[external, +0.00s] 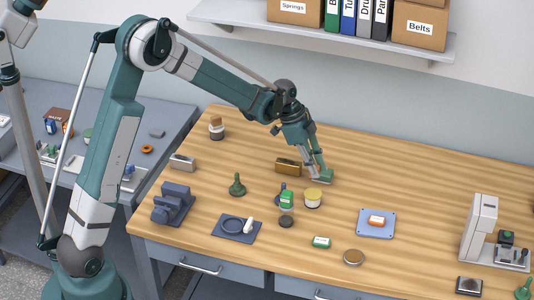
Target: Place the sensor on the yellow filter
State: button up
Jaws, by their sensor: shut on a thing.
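The yellow filter (313,198) appears to be the short round tub with a pale yellow top, standing upright near the middle of the table. Nothing lies on its top. My gripper (321,178) is low over the table, just behind and slightly right of the tub, pointing down. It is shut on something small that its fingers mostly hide. I cannot make out whether this is the sensor. No other thing in view is clearly the sensor.
A green labelled box (287,200) and a dark puck (286,221) are left of the tub. A gold block (288,166) is behind. A blue tray (376,234) holds an orange box. A grey-white machine (480,228) stands right. The table's back right is clear.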

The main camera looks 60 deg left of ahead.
jog(key=shift+f, duration=1.7)
jog(key=shift+f, duration=1.9)
jog(key=shift+f, duration=0.1)
jog(key=o, duration=0.4)
jog(key=shift+f, duration=0.1)
jog(key=o, duration=0.4)
jog(key=shift+o, duration=0.2)
jog(key=shift+r, duration=0.2)
jog(key=v, duration=1.2)
